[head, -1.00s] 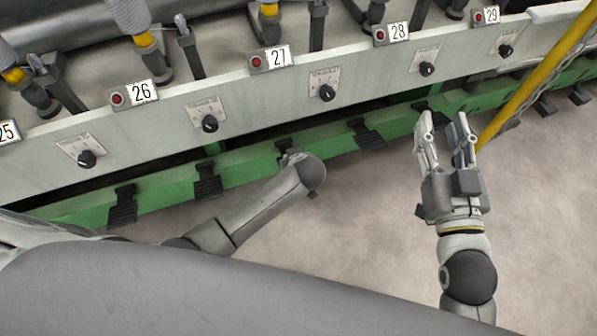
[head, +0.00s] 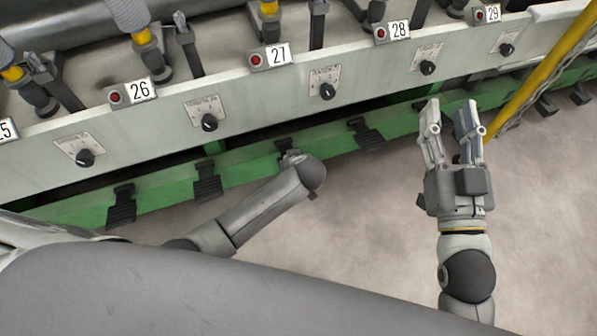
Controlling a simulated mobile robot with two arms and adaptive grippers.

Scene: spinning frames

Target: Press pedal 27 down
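The number plate 27 (head: 278,54), with a red button beside it, sits on top of the pale machine rail. Black pedals stick out of the green beam below; none carries a visible number, so I cannot tell for certain which belongs to 27. My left arm reaches in from the left towards one pedal (head: 287,147) below the plate. My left gripper (head: 291,157) is mostly hidden behind its own wrist, close to that pedal; contact and finger state cannot be told. My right gripper (head: 451,104) is open and empty, fingers pointing at the green beam on the right.
Other pedals lie to the left (head: 207,181) and right (head: 366,133) along the green beam (head: 245,162). Black knobs (head: 327,91) line the pale rail above. A yellow pole (head: 545,72) slants down right of my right gripper. The floor (head: 370,220) is clear.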

